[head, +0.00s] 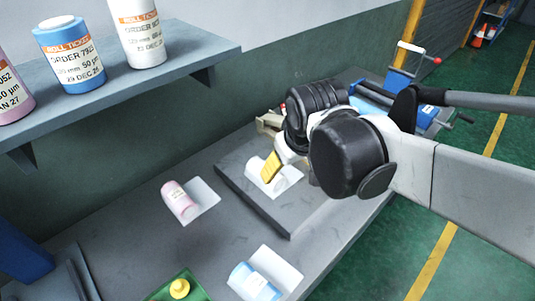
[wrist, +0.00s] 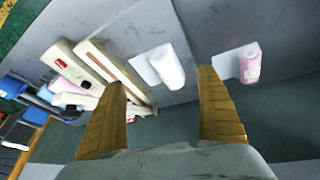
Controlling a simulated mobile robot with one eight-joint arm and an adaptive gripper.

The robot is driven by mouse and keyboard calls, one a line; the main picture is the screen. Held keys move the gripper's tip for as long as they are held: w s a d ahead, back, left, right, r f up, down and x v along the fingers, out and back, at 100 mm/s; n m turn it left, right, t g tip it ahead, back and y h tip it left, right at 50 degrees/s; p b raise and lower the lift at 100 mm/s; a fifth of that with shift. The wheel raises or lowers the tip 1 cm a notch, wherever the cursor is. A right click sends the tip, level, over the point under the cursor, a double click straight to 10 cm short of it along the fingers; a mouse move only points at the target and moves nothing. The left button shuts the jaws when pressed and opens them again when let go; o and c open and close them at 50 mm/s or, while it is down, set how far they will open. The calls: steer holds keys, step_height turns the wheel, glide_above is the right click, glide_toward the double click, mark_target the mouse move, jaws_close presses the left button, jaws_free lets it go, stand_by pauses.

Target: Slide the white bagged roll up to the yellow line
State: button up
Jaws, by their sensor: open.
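The white bagged roll (head: 279,184) lies on a raised dark grey slab (head: 240,190) on the bench, with its clear bag spread beside it. My gripper (head: 272,165) is over it in the head view, and one yellow finger hides part of the roll. In the wrist view my gripper (wrist: 161,78) is open, its two yellow ribbed fingers wide apart. The white roll (wrist: 169,70) shows ahead between them, and I cannot tell whether a finger touches it.
A pink bagged roll (head: 178,202) and a blue bagged roll (head: 254,281) lie on the bench. A green piece with a yellow knob (head: 180,289) is at the front. A beige device (wrist: 95,75) stands near the slab. A shelf (head: 120,75) holds large rolls above.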

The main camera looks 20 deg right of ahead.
mark_target(299, 165)
steer(key=w+f+n+g+p, duration=0.1)
steer(key=w+f, duration=0.1)
steer(key=w, duration=0.1)
steer(key=w+a+f+n+g+h+p, duration=0.1)
steer(key=w+f, duration=0.1)
steer(key=w, duration=0.1)
steer(key=w+a+f+n+g+p, duration=0.1)
steer(key=w+f, duration=0.1)
steer(key=w, duration=0.2)
steer(key=shift+w+a+f+g+p, duration=0.1)
steer(key=shift+a+f+g+p, duration=0.05)
steer(key=shift+f+g+p, duration=0.2)
steer(key=f+b, duration=0.1)
steer(key=f, duration=0.2)
steer(key=d+f+b, duration=0.1)
steer(key=f, duration=0.3)
steer(key=w+f+b, duration=0.1)
steer(key=f, duration=0.2)
steer(key=shift+d+f+b, duration=0.3)
steer(key=shift+d+f, duration=0.05)
steer(key=shift+d, duration=0.05)
